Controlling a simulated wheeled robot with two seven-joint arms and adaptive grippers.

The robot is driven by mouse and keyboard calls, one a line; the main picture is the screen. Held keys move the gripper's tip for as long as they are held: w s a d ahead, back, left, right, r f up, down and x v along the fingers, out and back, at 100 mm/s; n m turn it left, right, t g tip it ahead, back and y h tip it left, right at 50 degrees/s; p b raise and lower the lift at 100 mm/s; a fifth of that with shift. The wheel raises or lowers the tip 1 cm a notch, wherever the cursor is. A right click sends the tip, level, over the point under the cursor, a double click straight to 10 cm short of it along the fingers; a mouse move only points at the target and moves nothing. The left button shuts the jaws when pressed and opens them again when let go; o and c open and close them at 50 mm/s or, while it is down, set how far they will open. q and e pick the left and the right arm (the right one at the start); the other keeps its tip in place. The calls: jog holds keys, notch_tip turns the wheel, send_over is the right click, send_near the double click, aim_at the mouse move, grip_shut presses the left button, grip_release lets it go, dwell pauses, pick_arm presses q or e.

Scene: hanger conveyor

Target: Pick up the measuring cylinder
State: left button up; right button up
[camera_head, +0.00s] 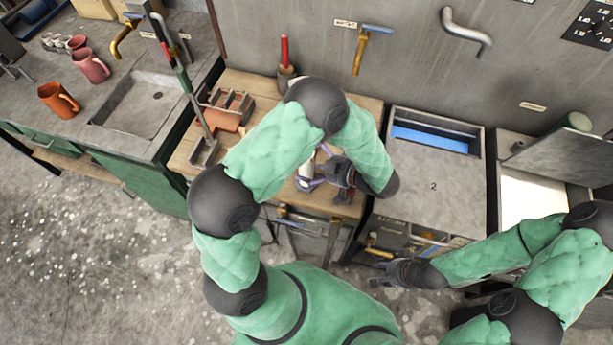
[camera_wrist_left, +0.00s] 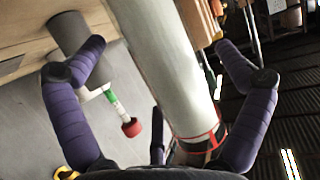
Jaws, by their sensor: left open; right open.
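The measuring cylinder (camera_wrist_left: 165,60) is a pale grey-white tube with a red line near one end. It runs through the middle of the left wrist view, between the purple fingers of my left gripper (camera_wrist_left: 160,95). The fingers are spread apart on either side of it; I cannot tell whether any finger touches it. In the head view my left gripper (camera_head: 325,180) is over the wooden worktop (camera_head: 345,205), and my arm hides much of that area. A small pale part of the cylinder (camera_head: 305,182) shows beside it. My right gripper (camera_head: 398,271) is open and empty, low in front of the cabinets.
A metal rack (camera_head: 228,105) and a holder with a red-handled tool (camera_head: 285,52) stand on the worktop. A grey cabinet marked 2 (camera_head: 433,185) is to the right. A sink counter with orange (camera_head: 57,99) and pink mugs (camera_head: 90,66) is at left. Hooks hang on the wall.

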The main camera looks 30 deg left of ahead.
pick_arm(q)
jog(key=shift+a+f, duration=0.1)
jog(key=shift+a, duration=0.35)
jog(key=c, duration=1.8)
